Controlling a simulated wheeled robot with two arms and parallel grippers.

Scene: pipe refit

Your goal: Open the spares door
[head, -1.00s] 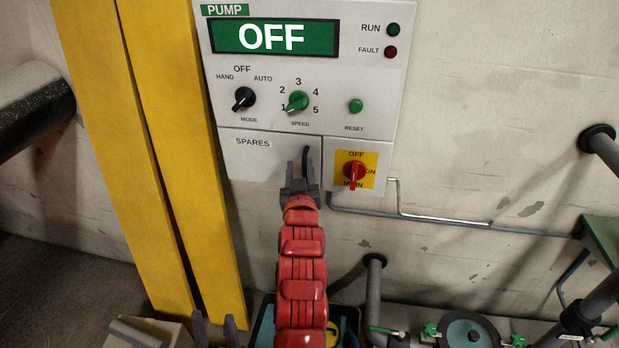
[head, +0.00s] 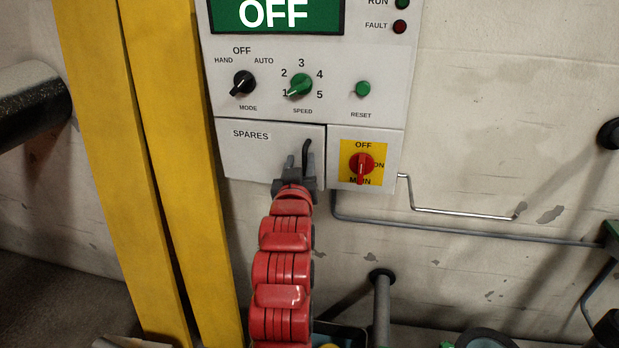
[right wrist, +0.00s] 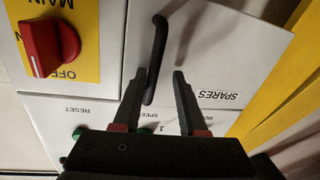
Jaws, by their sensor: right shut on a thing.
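The spares door (head: 260,165) is a white panel labelled SPARES at the lower left of the pump cabinet. It looks flush with the cabinet front. Its dark upright handle (head: 306,146) is near the door's right edge. My right gripper (head: 300,168) reaches up from below and is shut on the handle's lower part. In the right wrist view the handle (right wrist: 157,50) comes down between the fingers (right wrist: 160,88), close to the left one. That view shows the door (right wrist: 215,60) upside down. My left gripper is not in view.
The red main switch (head: 361,164) on its yellow plate is just right of the door. Mode and speed knobs (head: 299,85) sit above it. Yellow posts (head: 180,150) stand close on the left. Conduit (head: 460,232) runs along the wall at right.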

